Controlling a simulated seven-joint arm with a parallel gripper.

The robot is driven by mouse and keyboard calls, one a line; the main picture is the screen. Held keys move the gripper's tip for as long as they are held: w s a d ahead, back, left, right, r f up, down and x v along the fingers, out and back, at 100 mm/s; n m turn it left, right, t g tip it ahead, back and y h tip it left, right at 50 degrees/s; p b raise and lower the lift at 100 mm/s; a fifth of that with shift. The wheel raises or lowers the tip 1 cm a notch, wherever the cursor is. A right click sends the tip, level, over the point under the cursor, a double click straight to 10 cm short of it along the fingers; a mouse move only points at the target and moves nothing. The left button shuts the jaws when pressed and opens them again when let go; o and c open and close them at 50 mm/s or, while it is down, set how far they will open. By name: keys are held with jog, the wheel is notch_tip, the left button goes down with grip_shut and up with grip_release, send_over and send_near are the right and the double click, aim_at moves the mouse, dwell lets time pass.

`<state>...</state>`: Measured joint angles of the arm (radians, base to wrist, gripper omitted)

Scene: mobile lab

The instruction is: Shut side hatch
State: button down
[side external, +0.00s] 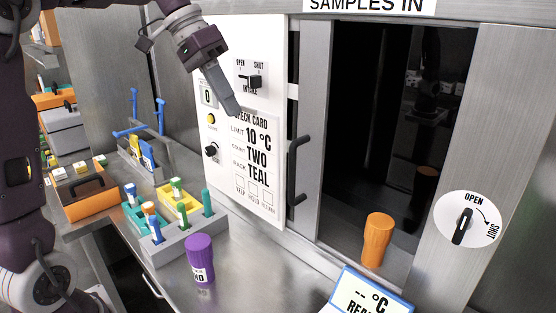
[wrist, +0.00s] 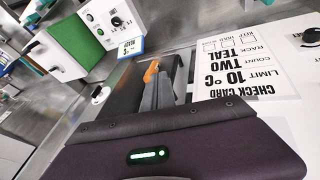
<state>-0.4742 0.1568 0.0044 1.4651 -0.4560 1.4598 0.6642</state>
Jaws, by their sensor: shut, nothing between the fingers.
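The hatch opening (side external: 385,130) under the "SAMPLES IN" sign is dark and uncovered. A grey upright door edge (side external: 308,110) with a black bar handle (side external: 296,172) stands at its left side. An orange cup (side external: 377,240) stands at the foot of the opening; its orange also shows in the wrist view (wrist: 152,71). A round OPEN/SHUT dial (side external: 467,220) is right of the opening. My gripper (side external: 233,108) is shut and empty, in front of the white panel, left of and above the handle. Its fingers (wrist: 158,90) show in the wrist view.
The white panel (side external: 268,120) carries a check card, an INTAKE switch (side external: 250,80) and knobs. A grey rack (side external: 185,235) with coloured tubes and a purple cup (side external: 200,260) stand on the bench below. A blue-framed display (side external: 365,292) stands in front of the opening.

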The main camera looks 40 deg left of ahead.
jog(key=w+a+f+m+h, duration=0.1)
jog(key=w+a+m+h, duration=0.1)
jog(key=w+a, duration=0.55)
jog(key=x, duration=1.8)
jog(key=shift+d+f, duration=0.15)
jog(key=shift+f, duration=0.3)
jog(key=shift+d, duration=0.1)
jog(key=d, duration=2.5)
jog(key=shift+d, duration=0.2)
